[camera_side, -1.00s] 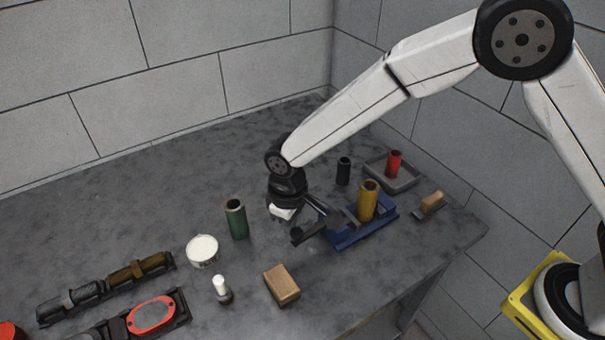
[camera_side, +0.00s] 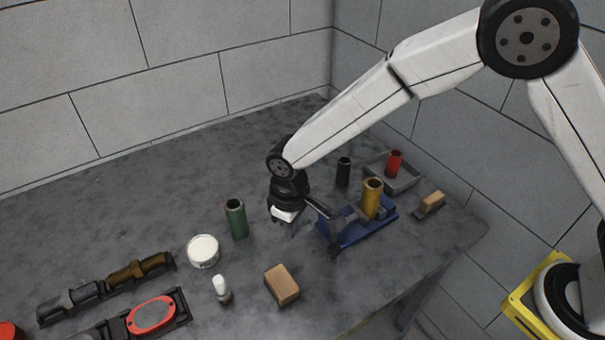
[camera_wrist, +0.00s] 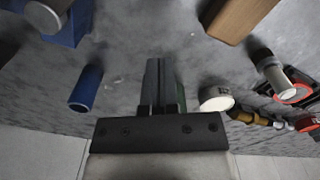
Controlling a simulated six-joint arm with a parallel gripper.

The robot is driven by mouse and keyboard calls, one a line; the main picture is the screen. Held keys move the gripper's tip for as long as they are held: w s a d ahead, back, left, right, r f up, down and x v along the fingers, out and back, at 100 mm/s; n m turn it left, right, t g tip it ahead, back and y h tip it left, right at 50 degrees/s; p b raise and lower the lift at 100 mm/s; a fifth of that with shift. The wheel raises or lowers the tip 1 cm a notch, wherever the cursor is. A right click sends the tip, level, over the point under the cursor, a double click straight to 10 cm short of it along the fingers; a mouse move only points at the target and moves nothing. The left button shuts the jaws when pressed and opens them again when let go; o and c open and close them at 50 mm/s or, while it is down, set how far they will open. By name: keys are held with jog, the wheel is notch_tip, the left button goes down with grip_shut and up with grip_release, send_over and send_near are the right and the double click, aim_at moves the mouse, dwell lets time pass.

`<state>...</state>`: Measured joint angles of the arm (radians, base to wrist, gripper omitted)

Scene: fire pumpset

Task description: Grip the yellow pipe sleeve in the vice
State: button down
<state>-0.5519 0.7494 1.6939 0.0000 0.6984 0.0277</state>
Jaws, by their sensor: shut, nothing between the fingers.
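The yellow pipe sleeve (camera_side: 371,199) stands upright in the blue vice (camera_side: 347,234) in the side view. Whether both jaws touch the sleeve cannot be told. The vice's dark handle bar (camera_side: 334,240) slants steeply downward at its left end. The vice's blue body (camera_wrist: 72,25) is at the wrist view's upper left. The sleeve cannot be made out for certain there.
A red sleeve (camera_side: 394,163) stands in a grey tray (camera_side: 408,184). A white tin (camera_side: 203,251), a small bottle (camera_side: 221,289) and a wooden block (camera_side: 282,284) stand in front.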

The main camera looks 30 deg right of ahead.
jog(key=shift+w, duration=0.2)
jog(key=shift+w, duration=0.35)
jog(key=shift+w, duration=0.2)
jog(key=shift+r, duration=0.15)
notch_tip(320, 180, up, 7)
dwell(1.1)
jog(key=s+d+m+t, duration=0.1)
jog(key=s+d, duration=0.3)
jog(key=d, duration=0.4)
jog(key=s+d+m, duration=0.3)
jog(key=s+d, duration=0.2)
jog(key=d, duration=0.3)
jog(key=s+d+m+t, duration=0.1)
jog(key=s+d+m, duration=0.1)
jog(key=s+d, duration=0.3)
jog(key=d+r, duration=0.1)
jog(key=d, duration=0.3)
jog(key=shift+t, duration=0.3)
